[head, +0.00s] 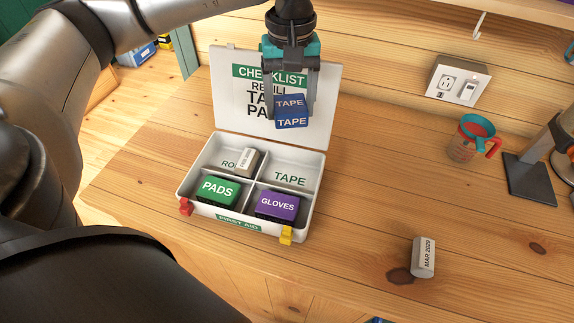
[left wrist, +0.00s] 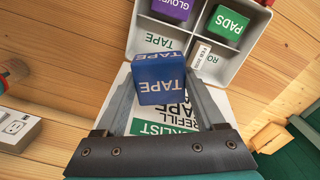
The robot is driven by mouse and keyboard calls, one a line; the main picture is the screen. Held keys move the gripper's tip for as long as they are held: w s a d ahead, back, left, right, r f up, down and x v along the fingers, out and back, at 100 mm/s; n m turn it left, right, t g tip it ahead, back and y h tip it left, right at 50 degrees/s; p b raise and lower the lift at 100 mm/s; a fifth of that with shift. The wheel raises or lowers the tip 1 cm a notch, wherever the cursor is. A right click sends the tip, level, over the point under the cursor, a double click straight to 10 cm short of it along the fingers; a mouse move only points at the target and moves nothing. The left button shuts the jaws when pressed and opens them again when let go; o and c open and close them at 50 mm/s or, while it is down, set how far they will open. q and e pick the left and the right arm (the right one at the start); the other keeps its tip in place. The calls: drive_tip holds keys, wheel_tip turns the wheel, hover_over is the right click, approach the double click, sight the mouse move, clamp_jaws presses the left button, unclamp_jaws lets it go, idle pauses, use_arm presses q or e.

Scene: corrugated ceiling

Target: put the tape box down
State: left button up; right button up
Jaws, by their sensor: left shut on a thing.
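My left gripper (head: 290,112) is shut on the blue tape box (head: 291,112) and holds it in the air in front of the open lid. The box also shows between the fingers in the left wrist view (left wrist: 158,82). The white first aid case (head: 262,226) lies open on the wooden counter. Its back right compartment, marked TAPE (head: 290,179), is empty. A green PADS box (head: 218,190) and a purple GLOVES box (head: 278,206) sit in the front compartments. A pale roll (head: 246,162) leans in the back left one. My right gripper is not in view.
The case's upright lid (head: 226,90) carries a checklist. A second pale roll marked MAR 2029 (head: 423,257) lies on the counter (head: 350,220) at the right. A teal and red measuring cup (head: 468,140) stands further back. The counter between case and cup is clear.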

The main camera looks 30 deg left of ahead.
sight(290, 179)
use_arm(q)
wheel_tip(290, 179, down, 19)
drive_tip(key=shift+r+b, duration=0.1)
drive_tip(key=shift+b, duration=0.3)
drive_tip(key=shift+f, duration=0.25)
drive_tip(key=o, duration=1.3)
drive_tip(key=shift+r, duration=0.1)
wheel_tip(290, 179, up, 12)
drive_tip(key=shift+r, duration=0.2)
